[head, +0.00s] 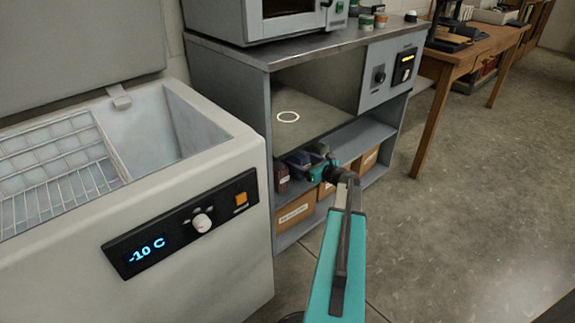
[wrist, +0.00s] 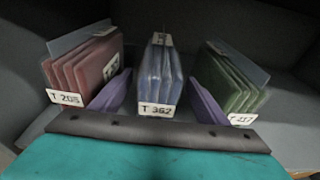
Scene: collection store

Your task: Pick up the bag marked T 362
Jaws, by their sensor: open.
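The bag marked T 362 (wrist: 158,84) is a clear bluish bag with several upright layers. It stands in the middle of the wrist view with its white label facing me. In the head view a bluish bag (head: 298,161) shows on the shelf, partly hidden by my arm. My gripper (wrist: 158,92) is open, with one purple finger on each side of the T 362 bag. I cannot tell whether the fingers touch it. My gripper also shows in the head view (head: 316,172), at the shelf's front.
A red bag marked T 205 (wrist: 88,72) stands left of it and a green bag (wrist: 228,84) right, both close to my fingers. The shelf (head: 362,137) is under a grey bench; cardboard boxes (head: 296,212) sit below. A white freezer (head: 205,262) stands at left.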

